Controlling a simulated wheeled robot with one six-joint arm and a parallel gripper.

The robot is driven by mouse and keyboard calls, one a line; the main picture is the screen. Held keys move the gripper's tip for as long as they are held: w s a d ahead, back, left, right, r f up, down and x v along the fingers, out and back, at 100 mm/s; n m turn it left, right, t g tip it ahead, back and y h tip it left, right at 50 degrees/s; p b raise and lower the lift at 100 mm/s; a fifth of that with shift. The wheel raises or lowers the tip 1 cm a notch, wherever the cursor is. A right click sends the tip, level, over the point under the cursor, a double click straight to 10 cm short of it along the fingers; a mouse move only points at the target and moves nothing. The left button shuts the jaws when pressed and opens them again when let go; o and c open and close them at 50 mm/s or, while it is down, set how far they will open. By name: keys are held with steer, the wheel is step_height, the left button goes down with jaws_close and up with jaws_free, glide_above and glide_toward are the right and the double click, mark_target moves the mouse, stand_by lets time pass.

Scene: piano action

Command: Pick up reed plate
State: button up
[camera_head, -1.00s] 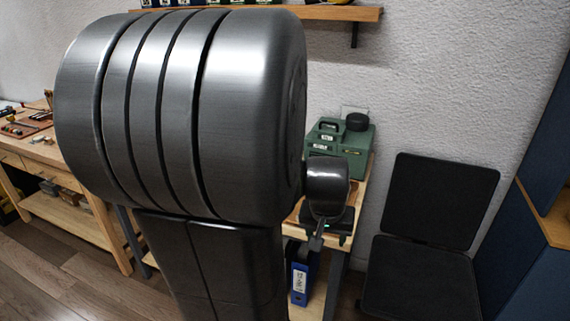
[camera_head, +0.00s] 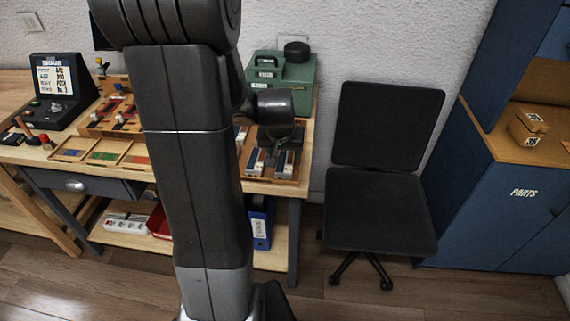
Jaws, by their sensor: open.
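My gripper (camera_head: 274,154) hangs dark and partly visible below my wrist at the right end of the workbench, above a wooden tray (camera_head: 287,182). Its jaws are open, and I see nothing held in them. Slim grey and light pieces (camera_head: 286,164) lie in that tray close under the gripper. I cannot tell whether one of them is the reed plate. My arm covers the bench left of the tray, so part of the work area is hidden.
A green case (camera_head: 290,76) stands behind the gripper. A wooden rack (camera_head: 92,128), a colour-sectioned tray (camera_head: 75,153) and a dark console (camera_head: 55,110) stand at the left. A black chair (camera_head: 380,210) stands right of the bench, with a blue parts cabinet (camera_head: 515,215) beyond.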

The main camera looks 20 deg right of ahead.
mark_target(285, 162)
steer(key=shift+x, duration=3)
steer(key=shift+s, duration=0.1)
steer(key=shift+c, duration=0.5)
steer(key=c, duration=0.7)
